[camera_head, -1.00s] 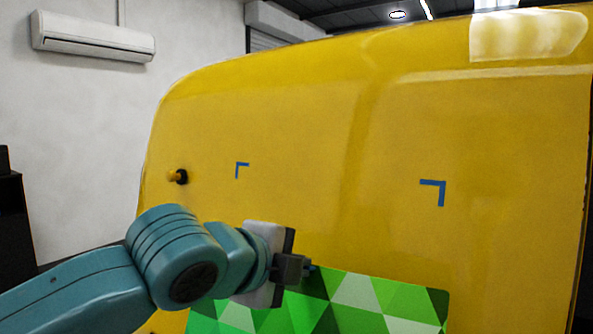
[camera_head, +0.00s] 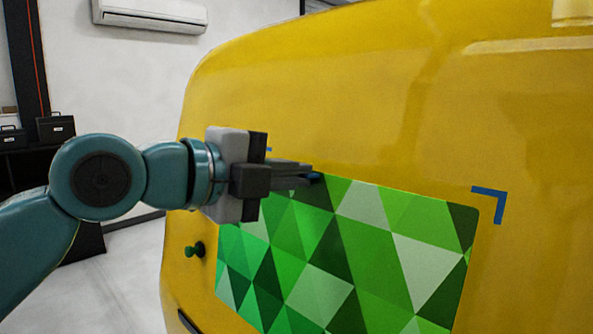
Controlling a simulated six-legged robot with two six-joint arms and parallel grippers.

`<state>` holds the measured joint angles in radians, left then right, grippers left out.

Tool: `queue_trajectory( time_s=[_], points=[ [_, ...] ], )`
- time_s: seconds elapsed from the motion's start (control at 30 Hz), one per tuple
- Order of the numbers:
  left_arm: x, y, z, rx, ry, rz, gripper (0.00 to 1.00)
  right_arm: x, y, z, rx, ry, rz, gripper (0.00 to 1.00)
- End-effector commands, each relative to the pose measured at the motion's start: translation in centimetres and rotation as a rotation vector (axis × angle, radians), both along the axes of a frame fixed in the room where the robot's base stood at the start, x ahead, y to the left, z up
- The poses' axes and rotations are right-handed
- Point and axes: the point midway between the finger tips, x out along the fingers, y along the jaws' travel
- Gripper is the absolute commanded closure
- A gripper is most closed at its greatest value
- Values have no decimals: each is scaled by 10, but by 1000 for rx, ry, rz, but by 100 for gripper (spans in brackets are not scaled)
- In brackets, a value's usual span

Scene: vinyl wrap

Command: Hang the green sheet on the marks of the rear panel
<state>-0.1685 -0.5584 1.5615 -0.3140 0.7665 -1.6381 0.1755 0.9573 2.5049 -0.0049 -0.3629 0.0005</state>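The green sheet (camera_head: 372,257), patterned in light and dark green triangles, is upright in front of the yellow rear panel (camera_head: 345,95). The right blue corner mark (camera_head: 491,201) shows just off the sheet's upper right corner. The left blue mark (camera_head: 268,150) is mostly hidden behind my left gripper; only a sliver shows. My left gripper (camera_head: 312,177) reaches in from the left, its fingers shut on the sheet's top edge, left of its middle. The sheet's lower edge runs out of the picture. I cannot tell whether the sheet touches the panel. My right gripper is not in view.
A small knob (camera_head: 194,250) sticks out from the panel left of the sheet. Dark cases (camera_head: 56,128) stand on a black cabinet at the left. An air conditioner (camera_head: 150,14) hangs on the white wall. The panel above the sheet is clear.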

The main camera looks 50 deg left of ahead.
Motion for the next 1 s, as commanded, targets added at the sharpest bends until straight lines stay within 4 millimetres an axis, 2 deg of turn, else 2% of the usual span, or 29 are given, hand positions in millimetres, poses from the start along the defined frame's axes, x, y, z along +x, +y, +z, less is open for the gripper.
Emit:
queue_trajectory(
  time_s=[0.2,0.6,1.0],
  points=[
    [19,2,-7,-1,1,2,100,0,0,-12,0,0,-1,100],
    [63,6,-12,-1,0,0,100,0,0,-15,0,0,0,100],
    [73,7,-14,-1,0,0,100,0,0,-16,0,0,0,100]
  ],
)
